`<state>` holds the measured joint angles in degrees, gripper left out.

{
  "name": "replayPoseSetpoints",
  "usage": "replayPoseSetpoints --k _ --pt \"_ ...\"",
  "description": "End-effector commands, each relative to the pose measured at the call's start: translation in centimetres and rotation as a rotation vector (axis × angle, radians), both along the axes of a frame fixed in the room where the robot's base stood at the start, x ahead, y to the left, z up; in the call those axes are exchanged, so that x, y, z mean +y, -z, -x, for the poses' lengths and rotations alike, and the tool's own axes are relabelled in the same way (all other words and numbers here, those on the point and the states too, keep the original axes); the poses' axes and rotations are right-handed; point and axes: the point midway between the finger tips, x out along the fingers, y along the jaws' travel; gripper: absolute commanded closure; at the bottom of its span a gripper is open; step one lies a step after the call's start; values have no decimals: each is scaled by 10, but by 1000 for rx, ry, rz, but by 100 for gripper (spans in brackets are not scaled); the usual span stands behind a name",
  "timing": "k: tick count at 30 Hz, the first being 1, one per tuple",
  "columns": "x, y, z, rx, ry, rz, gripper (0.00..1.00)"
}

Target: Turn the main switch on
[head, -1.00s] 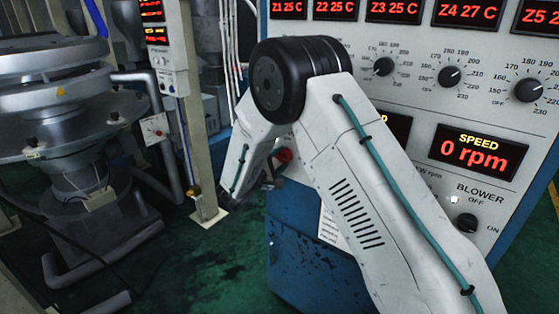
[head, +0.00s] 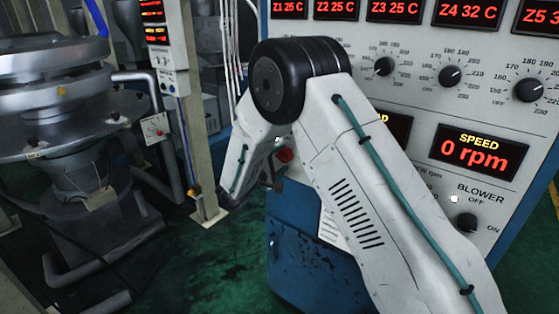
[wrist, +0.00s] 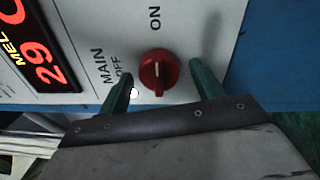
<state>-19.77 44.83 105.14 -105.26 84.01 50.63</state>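The main switch (wrist: 158,70) is a red round knob with a raised grip bar. The red knob (head: 284,155) shows small beside my arm in the head view.
The control panel (head: 425,160) has temperature displays, several black dials and a speed display (head: 471,153) reading 0 rpm. The blower switch (head: 467,223) is at lower right. A metal machine (head: 75,130) and a post (head: 190,110) stand to the left.

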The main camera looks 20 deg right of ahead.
Motion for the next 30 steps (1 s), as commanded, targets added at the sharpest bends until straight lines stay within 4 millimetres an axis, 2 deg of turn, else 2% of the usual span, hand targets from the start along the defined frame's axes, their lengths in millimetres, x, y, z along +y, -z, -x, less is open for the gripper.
replayPoseSetpoints --k 8,21,30 --pt "2 -1 1 -1 0 0 34" --pt "55 2 39 0 -2 1 34" --pt "64 3 46 -1 0 0 34"
